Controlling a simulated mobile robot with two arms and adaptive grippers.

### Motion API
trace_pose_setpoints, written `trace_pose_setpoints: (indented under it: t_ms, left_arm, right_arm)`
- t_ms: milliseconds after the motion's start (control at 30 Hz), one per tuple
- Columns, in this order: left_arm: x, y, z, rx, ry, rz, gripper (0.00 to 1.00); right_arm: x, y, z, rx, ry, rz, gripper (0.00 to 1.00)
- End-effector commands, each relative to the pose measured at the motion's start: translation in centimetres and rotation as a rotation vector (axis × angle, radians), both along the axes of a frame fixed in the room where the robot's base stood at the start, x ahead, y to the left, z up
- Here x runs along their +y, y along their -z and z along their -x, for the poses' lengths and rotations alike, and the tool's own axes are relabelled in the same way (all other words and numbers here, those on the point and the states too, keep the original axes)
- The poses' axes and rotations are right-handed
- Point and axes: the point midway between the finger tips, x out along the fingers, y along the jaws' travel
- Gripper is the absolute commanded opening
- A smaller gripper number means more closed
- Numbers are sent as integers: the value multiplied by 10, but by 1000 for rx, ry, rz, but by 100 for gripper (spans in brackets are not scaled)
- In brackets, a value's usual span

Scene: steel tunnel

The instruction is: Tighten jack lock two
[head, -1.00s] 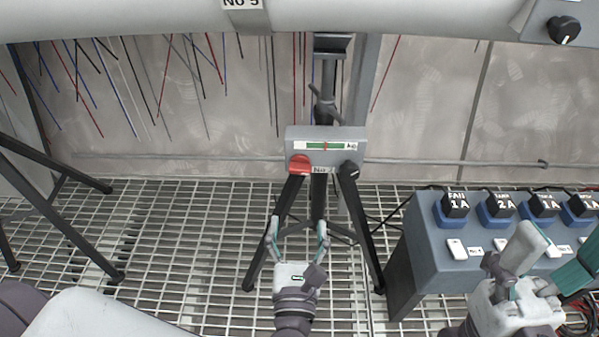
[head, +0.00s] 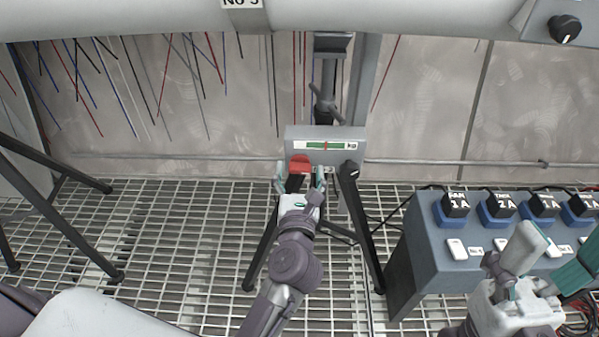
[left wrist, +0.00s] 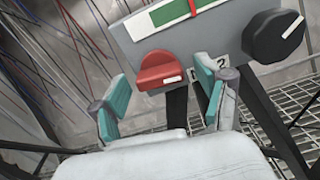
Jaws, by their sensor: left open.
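The jack's grey control box (head: 290,134) stands on a black tripod. Its red lock knob (head: 300,161) is at the lower left, and a black knob (head: 350,169) is at the lower right. In the left wrist view the red knob (left wrist: 158,72) has a white mark, and a partly covered label beside it shows a 2. My left gripper (head: 300,180) is open, with its fingertips to either side of and just short of the red knob; I see no contact. My right gripper (head: 555,262) is open and empty at the lower right.
A green-band gauge (head: 325,146) with a red needle near its middle is on the box. A blue-grey switch panel (head: 425,250) with several black plugs stands at right. A black stand (head: 60,215) is at left. Wires hang on the back wall. Grating floor lies between.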

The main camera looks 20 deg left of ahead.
Motion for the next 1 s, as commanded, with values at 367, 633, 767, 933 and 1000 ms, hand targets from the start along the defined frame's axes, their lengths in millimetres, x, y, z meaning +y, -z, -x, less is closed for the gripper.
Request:
trace_pose_setpoints:
  t_ms: [367,633,767,933,1000]
  left_arm:
    - [0,0,0,0,0,0,38]
    - [0,0,1,1,0,-2,15]
    - [0,-1,1,4,0,-15,15]
    - [0,-3,1,16,1,-56,15]
    - [0,-3,1,24,1,-82,15]
  right_arm:
    - [0,0,0,0,0,0,71]
    - [0,-1,0,0,0,0,71]
    - [0,-3,0,0,0,0,71]
    - [3,-6,-16,87,7,28,71]
    - [7,-3,-33,186,12,60,71]
